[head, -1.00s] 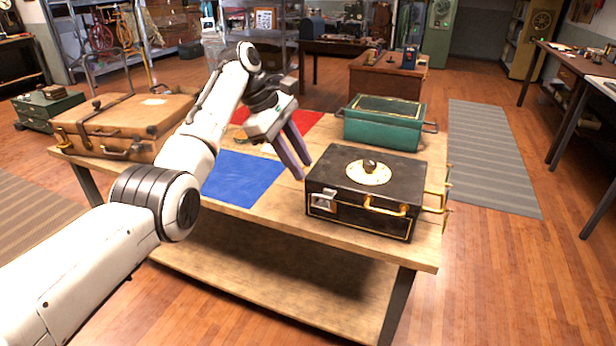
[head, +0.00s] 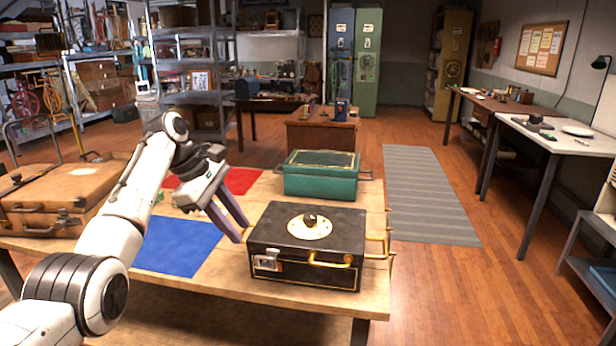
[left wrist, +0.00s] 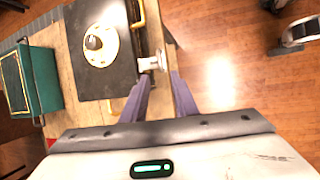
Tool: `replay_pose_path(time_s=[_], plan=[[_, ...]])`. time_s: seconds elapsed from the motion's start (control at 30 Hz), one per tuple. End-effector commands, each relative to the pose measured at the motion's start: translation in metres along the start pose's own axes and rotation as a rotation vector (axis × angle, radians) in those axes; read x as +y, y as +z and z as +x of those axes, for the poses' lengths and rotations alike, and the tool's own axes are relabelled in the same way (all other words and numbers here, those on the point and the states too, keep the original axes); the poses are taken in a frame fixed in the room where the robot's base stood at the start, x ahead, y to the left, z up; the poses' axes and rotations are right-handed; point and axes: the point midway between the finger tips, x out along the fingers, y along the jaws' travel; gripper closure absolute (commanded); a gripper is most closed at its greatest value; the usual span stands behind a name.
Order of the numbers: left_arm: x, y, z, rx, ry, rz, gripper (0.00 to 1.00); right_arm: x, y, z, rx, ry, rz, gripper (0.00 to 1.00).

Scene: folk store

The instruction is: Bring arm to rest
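My left arm (head: 125,215) reaches in from the left over the wooden table (head: 215,290). Its gripper (head: 243,232) is open and empty, pointing down beside the left edge of a black box (head: 340,230) with gold trim and a round gold dial. In the left wrist view the two purple fingers (left wrist: 159,80) stand apart, with the silver latch (left wrist: 150,63) of the black box (left wrist: 90,75) just beyond the tips. I cannot tell whether the fingers touch the box. My right gripper is in neither view.
A teal box (head: 320,182) stands behind the black box. A blue mat (head: 178,247) and a red mat (head: 240,180) lie on the table, with a brown suitcase (head: 60,200) at the left. Wooden floor and a grey striped rug (head: 425,190) are clear at the right.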

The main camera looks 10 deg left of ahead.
Motion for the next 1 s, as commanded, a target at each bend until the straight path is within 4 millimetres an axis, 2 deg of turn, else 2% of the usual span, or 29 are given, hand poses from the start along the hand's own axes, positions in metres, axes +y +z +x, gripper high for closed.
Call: replay_pose_path(time_s=[0.17,0.27,0.4,0.47,0.6,0.7,0.8,0.9,1.0], plan=[[-0.023,-0.038,0.075,0.080,0.023,0.115,0.73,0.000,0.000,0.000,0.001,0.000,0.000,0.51],[-0.046,-0.064,0.127,0.148,0.044,0.233,0.73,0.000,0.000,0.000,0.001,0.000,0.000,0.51],[-0.094,-0.094,0.196,0.245,0.066,0.434,0.73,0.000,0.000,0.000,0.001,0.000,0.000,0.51],[-0.118,-0.102,0.221,0.282,0.072,0.526,0.73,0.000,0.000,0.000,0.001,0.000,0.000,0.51],[-0.180,-0.112,0.270,0.358,0.082,0.752,0.73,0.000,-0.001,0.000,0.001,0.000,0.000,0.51],[-0.229,-0.109,0.295,0.403,0.090,0.917,0.73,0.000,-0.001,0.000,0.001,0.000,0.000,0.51],[-0.279,-0.099,0.311,0.441,0.099,1.083,0.73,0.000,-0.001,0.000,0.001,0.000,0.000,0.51],[-0.328,-0.083,0.318,0.475,0.116,1.245,0.73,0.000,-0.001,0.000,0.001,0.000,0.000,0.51],[-0.374,-0.062,0.316,0.508,0.139,1.397,0.73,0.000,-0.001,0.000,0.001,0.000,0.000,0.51]])
